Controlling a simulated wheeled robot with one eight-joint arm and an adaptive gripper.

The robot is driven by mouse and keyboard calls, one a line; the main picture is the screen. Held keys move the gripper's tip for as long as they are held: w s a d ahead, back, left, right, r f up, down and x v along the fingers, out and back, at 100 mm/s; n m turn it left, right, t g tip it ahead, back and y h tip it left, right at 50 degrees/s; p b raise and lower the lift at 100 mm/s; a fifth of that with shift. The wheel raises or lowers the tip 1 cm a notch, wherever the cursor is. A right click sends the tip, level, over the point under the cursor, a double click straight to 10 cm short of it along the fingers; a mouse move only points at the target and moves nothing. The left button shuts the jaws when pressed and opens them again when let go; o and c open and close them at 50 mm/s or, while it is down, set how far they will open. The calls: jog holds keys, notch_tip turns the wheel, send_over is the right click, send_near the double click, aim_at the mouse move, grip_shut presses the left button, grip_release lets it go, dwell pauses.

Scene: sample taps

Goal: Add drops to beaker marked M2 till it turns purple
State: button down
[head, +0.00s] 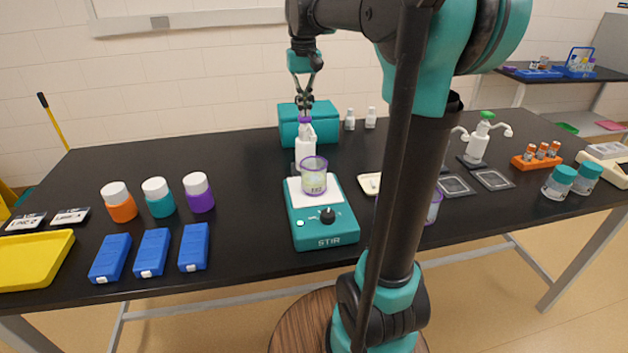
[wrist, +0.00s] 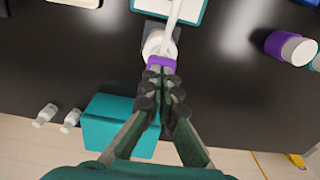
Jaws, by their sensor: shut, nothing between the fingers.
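A clear beaker with a purple rim (head: 314,174) stands on the teal stirrer marked STIR (head: 323,226). Its label is too small to read surely, and its contents look pale, not purple. A white dropper bottle with a purple collar (head: 305,148) stands just behind the stirrer, its spout toward the beaker. In the wrist view the bottle's purple collar (wrist: 161,62) lies just past my fingertips. My gripper (head: 304,102) points down above the bottle's top; its fingers (wrist: 161,92) are shut with nothing between them. Another purple-rimmed beaker (head: 433,207) is partly hidden behind my arm.
A teal box (head: 325,118) stands behind the bottle, close to my gripper. A green-topped tap bottle (head: 480,140) stands at right. The table's back left is clear.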

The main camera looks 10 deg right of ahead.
jog(key=shift+f, duration=0.2)
jog(key=shift+r, duration=1.6)
notch_tip(320, 180, up, 6)
dwell(0.4)
